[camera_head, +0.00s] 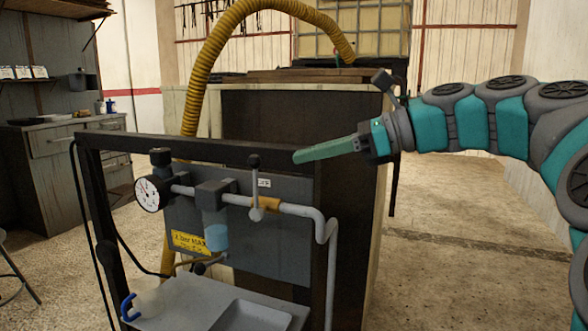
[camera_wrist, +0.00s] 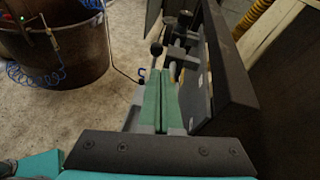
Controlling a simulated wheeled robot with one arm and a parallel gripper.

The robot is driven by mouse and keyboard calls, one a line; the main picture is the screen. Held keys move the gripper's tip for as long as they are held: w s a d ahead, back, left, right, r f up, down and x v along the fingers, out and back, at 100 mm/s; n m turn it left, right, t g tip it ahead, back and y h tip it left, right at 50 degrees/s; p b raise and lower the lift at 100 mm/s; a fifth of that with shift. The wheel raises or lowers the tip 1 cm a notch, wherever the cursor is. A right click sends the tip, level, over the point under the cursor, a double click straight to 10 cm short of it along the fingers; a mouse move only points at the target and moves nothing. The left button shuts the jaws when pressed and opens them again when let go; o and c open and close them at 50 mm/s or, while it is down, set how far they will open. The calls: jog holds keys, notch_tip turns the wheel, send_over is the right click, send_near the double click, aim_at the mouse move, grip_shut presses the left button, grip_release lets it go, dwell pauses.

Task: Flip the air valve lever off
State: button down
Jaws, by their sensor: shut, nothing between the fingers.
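The air valve lever (camera_head: 255,182) has a black knob on a grey stem and stands about upright above the pipe in the head view. Its base sits on a valve with a yellowish fitting (camera_head: 269,204). My gripper (camera_head: 297,157) points left with its long green fingers together and empty. In the picture, the fingertips are to the right of the lever knob, with a visible gap. In the wrist view, the shut fingers (camera_wrist: 163,68) point away, and a black-knobbed lever (camera_wrist: 156,48) shows just beyond their tips. The exact depth between tips and lever is unclear.
A dark frame (camera_head: 210,149) surrounds the grey panel, its top bar behind the lever. A pressure gauge (camera_head: 148,194), regulator (camera_head: 214,194) and bent grey pipe (camera_head: 300,210) are close by. A yellow hose (camera_head: 207,75) arches behind. Floor at right is open.

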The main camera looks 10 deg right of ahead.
jog(key=s+d+r, duration=0.2)
jog(key=d+r, duration=0.2)
jog(key=shift+d+r, duration=0.35)
jog(key=shift+r, duration=0.05)
dwell(0.4)
jog(key=s+a+f+n+g+h, duration=0.3)
jog(key=a+f+n, duration=0.3)
jog(key=f, duration=0.5)
jog(key=s+a+f+n+g+h, duration=0.2)
jog(key=s+a+f+n, duration=0.15)
jog(key=a+f, duration=0.65)
jog(key=s+d+f+n+g+h, duration=0.1)
jog(key=s+d+f+n+h, duration=0.3)
jog(key=s+f, duration=0.5)
jog(key=s+d+f+n+g+h, duration=0.2)
jog(key=s+d+f+n, duration=0.4)
jog(key=f, duration=0.8)
jog(key=s+n+h, duration=0.1)
jog(key=s+n, duration=0.2)
jog(key=s, duration=0.1)
jog(key=shift+g+h, duration=0.3)
jog(key=shift+h, duration=0.1)
jog(key=shift+s+d, duration=0.1)
